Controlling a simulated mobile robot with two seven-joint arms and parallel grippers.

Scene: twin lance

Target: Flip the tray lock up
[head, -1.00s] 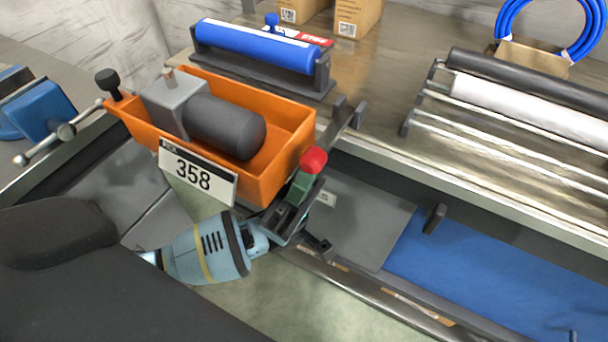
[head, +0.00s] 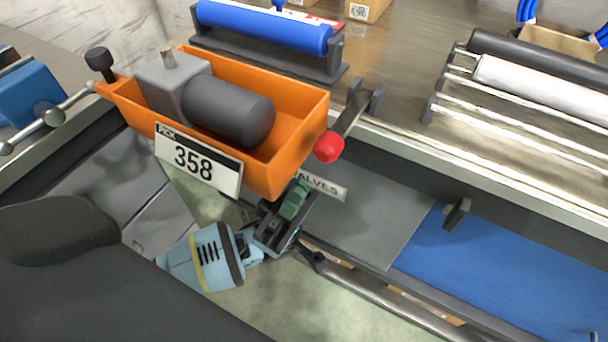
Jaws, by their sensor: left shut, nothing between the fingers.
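The orange tray (head: 285,157) with a "PICK 358" label stands on the bench edge and holds a dark grey motor (head: 228,110). Beside its right end is a metal lever (head: 350,113) with a red ball knob (head: 329,147), which looks like the tray lock. The lever slants from a dark bracket out past the bench edge, knob end lower in the picture. My left gripper (head: 296,197) is shut and empty, its green fingertips just below the knob in the picture, with a small gap showing. The tray hides part of the gripper's surroundings. My right gripper is not in view.
A blue roller (head: 265,37) in a dark cradle lies behind the tray. A rack with rollers (head: 530,90) is at right. Below the bench edge are a grey panel (head: 365,225) labelled "...ALVES" and a blue surface (head: 490,275). A blue vise-like tool (head: 30,95) is at left.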

